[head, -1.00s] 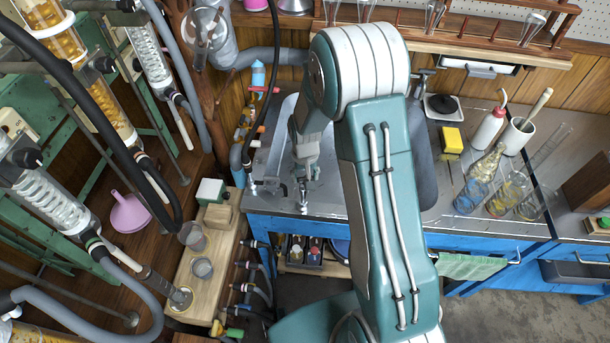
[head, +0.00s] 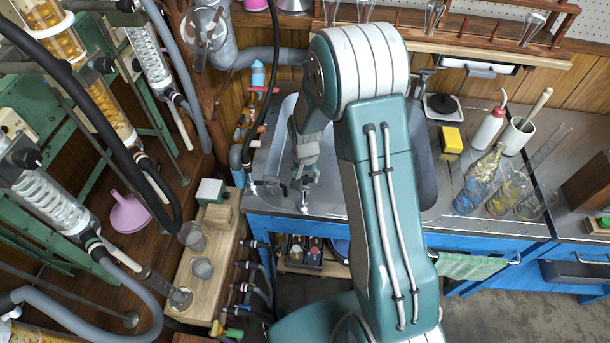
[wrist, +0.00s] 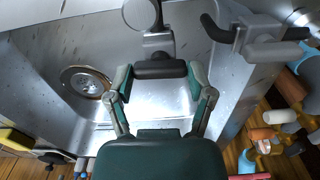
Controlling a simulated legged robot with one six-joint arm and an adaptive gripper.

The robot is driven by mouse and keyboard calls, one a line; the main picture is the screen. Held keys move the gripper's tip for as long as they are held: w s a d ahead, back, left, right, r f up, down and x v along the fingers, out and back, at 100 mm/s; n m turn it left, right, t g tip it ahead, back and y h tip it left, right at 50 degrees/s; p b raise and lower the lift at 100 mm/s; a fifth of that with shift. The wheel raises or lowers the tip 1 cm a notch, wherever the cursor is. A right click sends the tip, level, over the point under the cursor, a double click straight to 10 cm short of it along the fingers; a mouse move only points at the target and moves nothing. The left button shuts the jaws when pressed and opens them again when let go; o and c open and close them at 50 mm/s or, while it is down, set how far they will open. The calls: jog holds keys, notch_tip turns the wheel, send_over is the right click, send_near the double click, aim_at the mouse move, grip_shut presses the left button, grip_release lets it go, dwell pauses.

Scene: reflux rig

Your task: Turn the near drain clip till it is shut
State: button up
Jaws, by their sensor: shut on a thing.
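My gripper (wrist: 160,76) points down into the steel sink. Its two fingers are closed on either side of a dark crossbar (wrist: 160,69), the handle of a clip with a grey stem (wrist: 157,40) above it in the wrist view. In the head view, my gripper (head: 306,166) is at the sink's front left, just above a small metal fitting (head: 304,198) at the rim. The clip's lower parts are partly hidden by the gripper, and I cannot tell how far it is turned.
A second fitting with a dark curved lever (wrist: 217,28) and a grey bar (wrist: 275,50) is close at the right. A round drain (wrist: 86,82) lies in the sink floor. Hoses and a wooden block (head: 185,265) stand to the left in the head view.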

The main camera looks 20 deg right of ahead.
aim_at(304, 177)
jog(key=shift+f, duration=0.1)
jog(key=o, duration=1.1)
jog(key=shift+a, duration=0.1)
notch_tip(304, 177, up, 12)
jog(key=s+r+n+t, duration=0.3)
jog(key=s+r, duration=0.7)
jog(key=r, duration=0.5)
jog(key=s+r+n+t, duration=0.2)
jog(key=s+r, duration=0.3)
jog(key=s, duration=0.8)
jog(key=shift+d+t, duration=0.2)
jog(key=shift+t, duration=0.1)
